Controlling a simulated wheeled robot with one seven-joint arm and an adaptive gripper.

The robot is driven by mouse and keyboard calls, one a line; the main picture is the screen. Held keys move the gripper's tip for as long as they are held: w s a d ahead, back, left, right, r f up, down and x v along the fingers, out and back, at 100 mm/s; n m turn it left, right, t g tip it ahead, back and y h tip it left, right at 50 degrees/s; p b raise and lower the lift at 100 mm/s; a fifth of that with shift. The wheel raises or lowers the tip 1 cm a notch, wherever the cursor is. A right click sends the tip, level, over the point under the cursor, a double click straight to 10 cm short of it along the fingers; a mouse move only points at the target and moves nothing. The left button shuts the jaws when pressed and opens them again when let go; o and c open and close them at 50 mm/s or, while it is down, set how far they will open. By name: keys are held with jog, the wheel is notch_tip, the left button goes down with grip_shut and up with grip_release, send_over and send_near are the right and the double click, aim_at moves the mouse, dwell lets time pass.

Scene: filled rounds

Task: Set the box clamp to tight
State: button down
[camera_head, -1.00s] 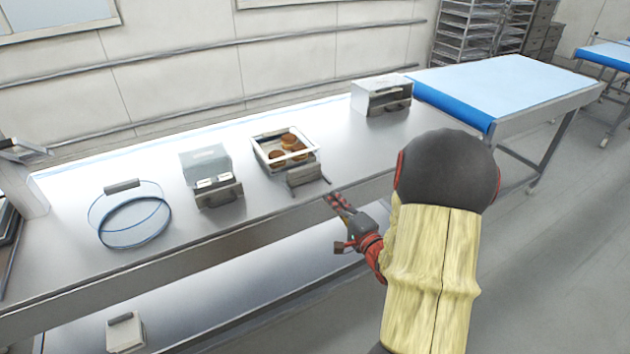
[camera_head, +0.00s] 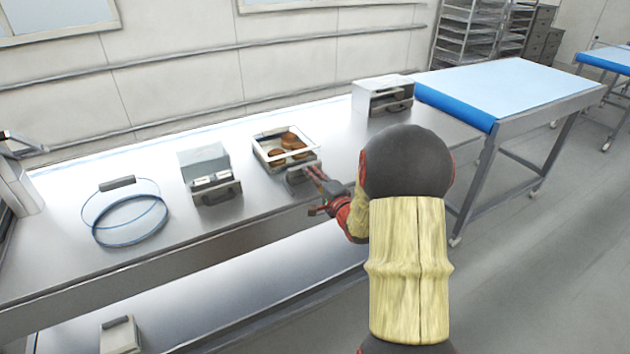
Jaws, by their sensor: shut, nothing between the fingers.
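A box with a white-rimmed open top (camera_head: 268,157) stands on the steel table and holds several brown rounds (camera_head: 291,142). A grey clamp part with a handle (camera_head: 296,175) sits at its front side, partly hidden by my gripper. My gripper (camera_head: 315,172) is shut and empty, with its red-marked fingertips at the right end of that front part. I cannot tell whether they touch it. The clamp's setting is too small to read.
A white box with a handle (camera_head: 380,90) stands at the back right. A blue-topped table (camera_head: 510,85) adjoins on the right. The steel table's front strip is clear.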

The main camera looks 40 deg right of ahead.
dwell(0.3)
jog(key=p+x, duration=0.1)
jog(key=x, duration=0.5)
jog(key=shift+s, duration=0.2)
